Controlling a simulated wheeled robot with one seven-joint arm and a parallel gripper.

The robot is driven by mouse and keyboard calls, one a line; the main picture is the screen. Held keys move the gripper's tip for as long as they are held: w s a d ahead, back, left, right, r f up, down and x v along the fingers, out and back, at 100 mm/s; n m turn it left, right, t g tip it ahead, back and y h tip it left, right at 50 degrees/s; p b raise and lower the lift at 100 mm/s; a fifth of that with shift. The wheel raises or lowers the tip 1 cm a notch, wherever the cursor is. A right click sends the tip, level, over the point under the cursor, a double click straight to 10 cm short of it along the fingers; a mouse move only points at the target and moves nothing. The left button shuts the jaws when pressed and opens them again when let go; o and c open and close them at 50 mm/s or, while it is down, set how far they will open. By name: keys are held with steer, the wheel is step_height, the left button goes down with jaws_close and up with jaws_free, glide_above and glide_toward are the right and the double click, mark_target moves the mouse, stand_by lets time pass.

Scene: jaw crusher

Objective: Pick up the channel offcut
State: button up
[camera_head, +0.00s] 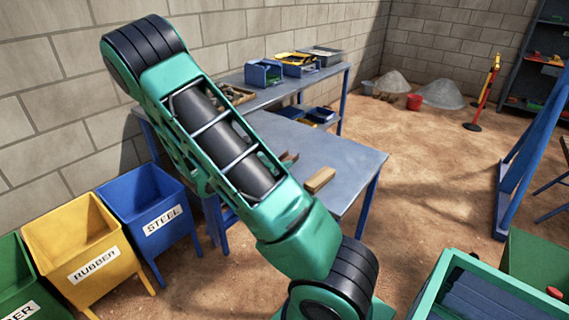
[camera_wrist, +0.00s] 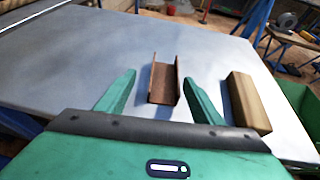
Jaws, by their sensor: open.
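The channel offcut (camera_wrist: 164,82) is a short, rusty brown U-shaped piece lying on the grey-blue table top (camera_wrist: 75,65) in the wrist view. Its open side faces up. My gripper (camera_wrist: 160,82) is open, with its two green fingers apart, one on each side of the offcut in the picture. I cannot tell how high the fingertips are above the table. In the head view, my arm hides the gripper and most of the offcut; a small brown part (camera_head: 289,157) shows beside the arm on the table.
A wooden block (camera_wrist: 246,103) lies right of the offcut; it also shows in the head view (camera_head: 320,179). A raised shelf behind the table holds blue bins (camera_head: 264,73). A blue STEEL bin (camera_head: 145,190) and a yellow RUBBER bin (camera_head: 75,235) stand left.

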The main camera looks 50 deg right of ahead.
mark_target(286, 155)
steer(key=x, duration=0.4)
steer(key=shift+s+d+r, duration=0.15)
steer(key=shift+s+d, duration=0.2)
steer(key=shift+s, duration=0.05)
steer(key=shift+w+d+f, duration=0.15)
steer(key=shift+d+f, duration=0.1)
steer(key=shift+d, duration=0.25)
steer(key=c, duration=1.4)
steer(key=shift+r, duration=0.1)
steer(key=shift+r, duration=0.75)
step_height(286, 155, up, 2)
steer(key=shift+r, duration=0.2)
steer(key=w+a+r, duration=0.3)
steer(key=a+r, duration=0.4)
steer(key=a, duration=0.4)
